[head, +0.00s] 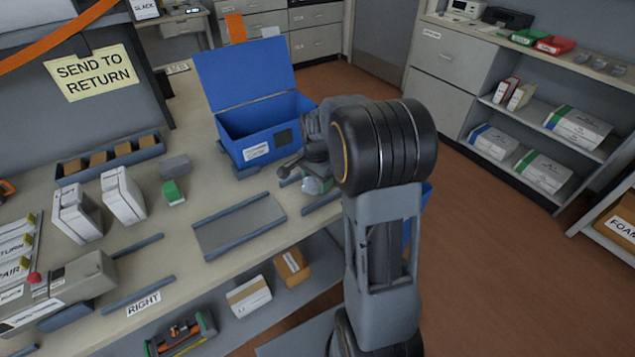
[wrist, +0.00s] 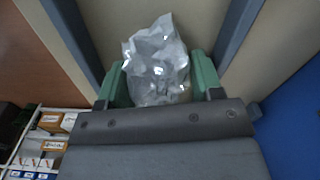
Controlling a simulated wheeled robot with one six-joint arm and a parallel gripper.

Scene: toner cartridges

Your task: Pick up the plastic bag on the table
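The plastic bag (wrist: 157,62) is clear, silvery and crumpled. In the wrist view it lies between the two green fingers of my gripper (wrist: 161,80). The fingers stand wide apart, one on each side of the bag; I cannot tell whether either touches it. In the head view the bag (head: 317,185) shows only in part at the table's right edge, under my gripper (head: 305,172). My arm hides much of that spot.
An open blue bin (head: 262,130) stands just behind the gripper on the table (head: 190,275). Grey rails (head: 238,207) lie to the left of the bag. White cartridges (head: 122,195) stand farther left. Shelves (head: 560,100) are across the floor at right.

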